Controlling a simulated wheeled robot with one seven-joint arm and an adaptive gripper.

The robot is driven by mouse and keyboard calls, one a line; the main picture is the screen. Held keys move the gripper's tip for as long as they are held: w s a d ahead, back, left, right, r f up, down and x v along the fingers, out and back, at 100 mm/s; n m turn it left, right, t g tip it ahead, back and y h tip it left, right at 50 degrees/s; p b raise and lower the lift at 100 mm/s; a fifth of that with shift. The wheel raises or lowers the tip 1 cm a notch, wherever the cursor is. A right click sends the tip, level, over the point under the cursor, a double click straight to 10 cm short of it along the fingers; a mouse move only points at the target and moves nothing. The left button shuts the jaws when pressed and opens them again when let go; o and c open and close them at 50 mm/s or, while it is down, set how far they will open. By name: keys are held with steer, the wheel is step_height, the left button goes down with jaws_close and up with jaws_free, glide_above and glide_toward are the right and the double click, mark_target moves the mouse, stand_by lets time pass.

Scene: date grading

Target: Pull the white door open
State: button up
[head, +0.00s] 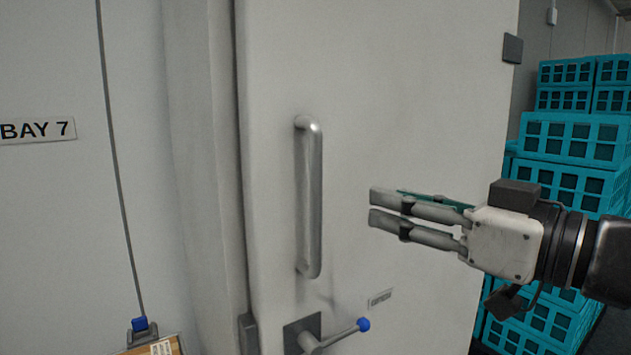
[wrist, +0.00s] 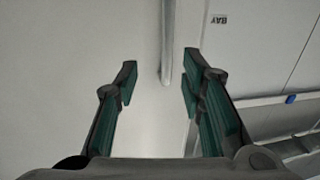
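The white door (head: 420,90) fills the middle of the head view, with its left edge close along the frame. I cannot tell whether it stands slightly ajar. A vertical metal bar handle (head: 314,200) is fixed near that left edge. My gripper (head: 372,208) is to the right of the handle, apart from it, with its fingers pointing left. In the wrist view my gripper (wrist: 162,80) has its fingers spread with nothing between them. The handle (wrist: 167,45) shows ahead, between the fingertips in the picture, and the door (wrist: 80,50) lies behind it.
Below the handle is a latch lever with a blue knob (head: 363,324). Stacked turquoise crates (head: 572,150) stand to the right, beyond my arm. A BAY 7 sign (head: 38,130) hangs on the left wall, and part of a wooden board (head: 150,347) shows at the lower left.

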mark_target(320, 187)
steer(key=shift+y, duration=0.3)
steer(key=p+x, duration=0.1)
steer(key=x, duration=0.3)
steer(key=p+x, duration=0.1)
steer(key=x, duration=0.4)
steer(key=p+x, duration=0.2)
steer(key=x, duration=0.3)
steer(key=shift+s+a+f, duration=0.2)
steer(key=shift+s+a, duration=0.2)
jaws_close()
